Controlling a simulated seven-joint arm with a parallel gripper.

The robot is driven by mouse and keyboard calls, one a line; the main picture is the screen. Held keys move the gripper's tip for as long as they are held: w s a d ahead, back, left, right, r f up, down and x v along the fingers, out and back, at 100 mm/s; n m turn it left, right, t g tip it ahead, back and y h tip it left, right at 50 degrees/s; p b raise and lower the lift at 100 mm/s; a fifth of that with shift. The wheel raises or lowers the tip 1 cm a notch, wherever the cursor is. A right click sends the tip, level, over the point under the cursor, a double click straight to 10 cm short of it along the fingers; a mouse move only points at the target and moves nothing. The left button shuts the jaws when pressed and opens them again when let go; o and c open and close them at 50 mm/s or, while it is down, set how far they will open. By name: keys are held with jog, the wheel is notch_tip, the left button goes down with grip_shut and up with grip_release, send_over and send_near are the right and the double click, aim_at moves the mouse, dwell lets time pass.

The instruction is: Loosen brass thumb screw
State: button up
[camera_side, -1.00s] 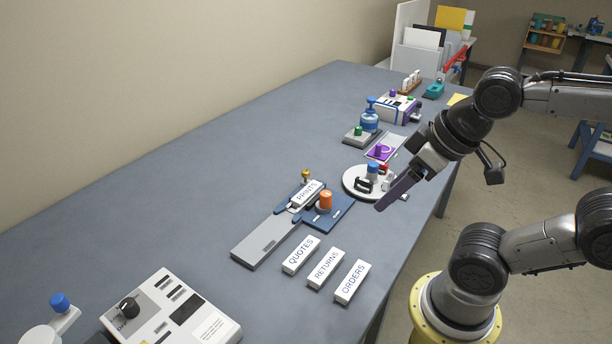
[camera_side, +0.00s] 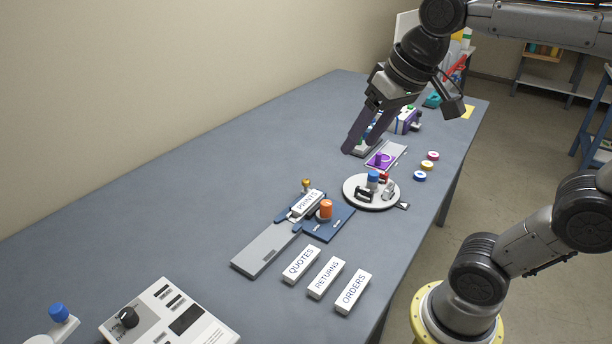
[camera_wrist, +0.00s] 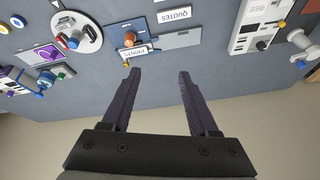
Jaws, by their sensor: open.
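The brass thumb screw (camera_side: 306,184) stands at the back end of the blue clamp, beside the white PRINTS block (camera_side: 307,202). In the wrist view the small brass screw (camera_wrist: 126,64) shows just beyond the left fingertip. My gripper (camera_side: 362,148) is open and empty, raised above the table, up and to the right of the screw in the side view. Its two dark fingers (camera_wrist: 158,72) are spread apart in the wrist view. An orange knob (camera_side: 326,209) stands on the blue plate (camera_side: 338,222) in front of the screw.
A white turntable (camera_side: 352,193) with coloured parts lies right of the clamp. QUOTES (camera_side: 301,264), RETURNS (camera_side: 326,278) and ORDERS (camera_side: 352,292) blocks lie in front. A white control box (camera_side: 205,325) is at lower left. The table behind the screw is clear.

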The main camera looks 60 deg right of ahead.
jog(key=w+d+r+m+g, duration=0.15)
jog(key=w+d, duration=0.25)
jog(key=w, duration=0.5)
jog(key=m+g, duration=0.4)
send_over(306, 181)
notch_tip(306, 181, down, 14)
jog(key=shift+t, duration=0.25)
notch_tip(306, 181, down, 14)
jog(key=shift+r, duration=0.25)
grip_shut()
